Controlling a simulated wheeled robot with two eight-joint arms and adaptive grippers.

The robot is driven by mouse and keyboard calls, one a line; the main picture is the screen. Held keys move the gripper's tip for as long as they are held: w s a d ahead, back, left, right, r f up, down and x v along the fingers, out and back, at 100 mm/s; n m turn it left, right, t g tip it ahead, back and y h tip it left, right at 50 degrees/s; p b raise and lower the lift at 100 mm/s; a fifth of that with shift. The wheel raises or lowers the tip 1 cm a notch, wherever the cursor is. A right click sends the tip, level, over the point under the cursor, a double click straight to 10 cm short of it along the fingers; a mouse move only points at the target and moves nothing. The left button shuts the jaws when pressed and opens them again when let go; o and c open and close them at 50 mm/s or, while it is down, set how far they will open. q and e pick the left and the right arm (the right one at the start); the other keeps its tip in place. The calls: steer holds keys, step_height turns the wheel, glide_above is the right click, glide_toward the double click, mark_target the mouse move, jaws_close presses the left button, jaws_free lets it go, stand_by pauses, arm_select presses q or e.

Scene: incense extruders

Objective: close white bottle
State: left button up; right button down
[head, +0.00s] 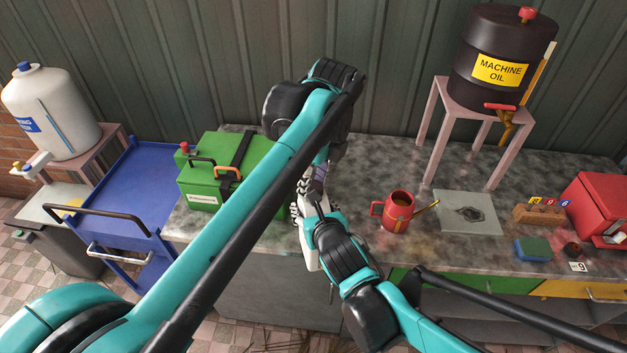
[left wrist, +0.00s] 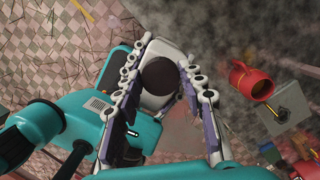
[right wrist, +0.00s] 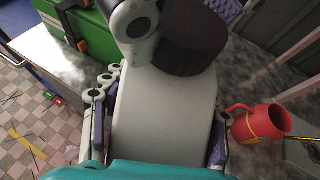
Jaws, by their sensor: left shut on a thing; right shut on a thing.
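The white bottle (right wrist: 165,110) fills the middle of the right wrist view, and my right gripper (right wrist: 158,125) is shut around its body, one finger on each side. A dark brown round cap (right wrist: 195,40) is at the bottle's top; I cannot tell if it is fully seated. My left gripper (left wrist: 165,55) has its fingers on either side of the cap (left wrist: 160,77) and is shut on it from above. In the head view, the left gripper (head: 315,180) is over the bottle near the counter's front edge, and my arms hide most of the bottle.
A green box (head: 205,180) is to the left. A black machine oil drum (head: 500,50) stands on a pink stand behind. A stained grey plate (head: 467,212) lies right of the can.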

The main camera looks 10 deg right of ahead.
arm_select(q)
steer(key=m, duration=0.3)
steer(key=m+h, duration=0.1)
steer(key=m, duration=0.3)
steer(key=shift+a+t, duration=0.1)
steer(key=shift+t, duration=0.2)
steer(key=m, duration=0.6)
steer(key=shift+h, duration=0.4)
steer(key=o, duration=0.7)
steer(key=shift+r, duration=2.25)
